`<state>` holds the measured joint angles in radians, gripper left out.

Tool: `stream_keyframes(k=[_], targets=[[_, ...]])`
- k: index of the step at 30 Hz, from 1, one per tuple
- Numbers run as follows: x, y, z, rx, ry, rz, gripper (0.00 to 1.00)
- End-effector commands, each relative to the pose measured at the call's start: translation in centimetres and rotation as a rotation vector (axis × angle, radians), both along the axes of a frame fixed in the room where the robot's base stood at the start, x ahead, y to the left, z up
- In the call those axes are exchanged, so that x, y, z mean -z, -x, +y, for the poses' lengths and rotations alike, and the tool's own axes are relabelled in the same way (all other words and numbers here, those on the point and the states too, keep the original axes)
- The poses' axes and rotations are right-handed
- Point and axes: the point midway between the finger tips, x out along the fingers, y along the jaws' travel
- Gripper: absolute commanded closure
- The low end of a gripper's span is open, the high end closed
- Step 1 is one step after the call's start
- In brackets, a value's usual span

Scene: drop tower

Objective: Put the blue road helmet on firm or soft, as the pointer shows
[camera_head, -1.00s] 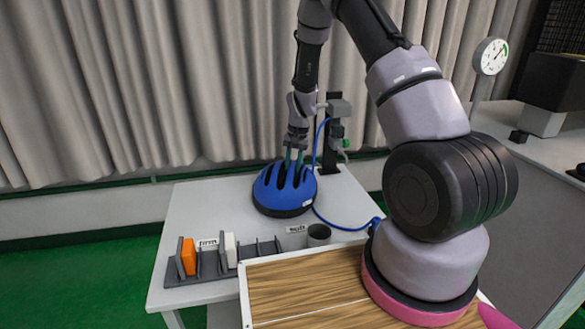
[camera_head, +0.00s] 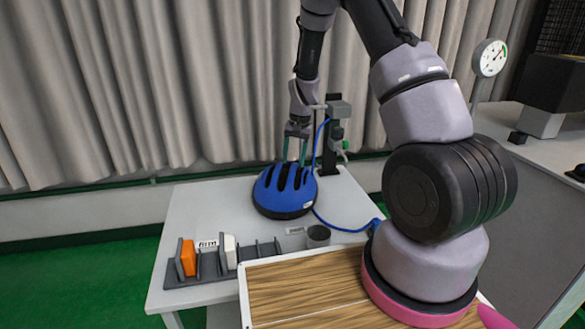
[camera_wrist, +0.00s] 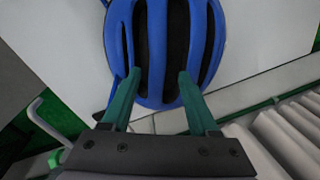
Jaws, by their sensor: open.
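The blue road helmet (camera_head: 284,192) has dark vents and sits on the white table (camera_head: 225,205), left of a dark stand. My gripper (camera_head: 293,160) is open and empty, with its green fingertips just above the back of the helmet. In the wrist view the helmet (camera_wrist: 168,45) fills the upper middle, and my gripper (camera_wrist: 156,76) has its two fingers apart near the helmet's edge. The dial (camera_head: 491,58) at the upper right has a pointer and a green arc; the exact reading is too small to tell. A "firm" label (camera_head: 208,245) stands at the rack; I cannot make out "soft".
A grey rack (camera_head: 207,270) holds an orange block (camera_head: 188,257) and a white block (camera_head: 229,251). A dark grey cup (camera_head: 318,235) stands near the front edge. A blue cable (camera_head: 345,228) runs right of the helmet. The dark stand (camera_head: 331,150) is close behind my gripper.

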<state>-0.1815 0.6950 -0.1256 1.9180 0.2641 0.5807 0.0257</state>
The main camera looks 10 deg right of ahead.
Motion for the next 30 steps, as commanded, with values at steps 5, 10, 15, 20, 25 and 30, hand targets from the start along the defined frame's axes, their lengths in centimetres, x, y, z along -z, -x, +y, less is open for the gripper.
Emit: stream_keyframes(k=[5,10,15,20,25,30], targets=[[-4.0,0.2,-0.4,-0.001,0.000,-0.003,0.40],[-6.6,0.3,-0.7,-0.001,0.000,-0.002,0.40],[-8.4,0.6,-0.9,0.000,-0.003,-0.008,0.40],[-13.4,2.1,-1.2,0.002,-0.027,-0.060,0.40],[-21.6,6.2,-1.7,-0.004,-0.062,-0.160,0.40],[-28.2,11.6,-2.3,-0.015,-0.080,-0.263,0.40]])
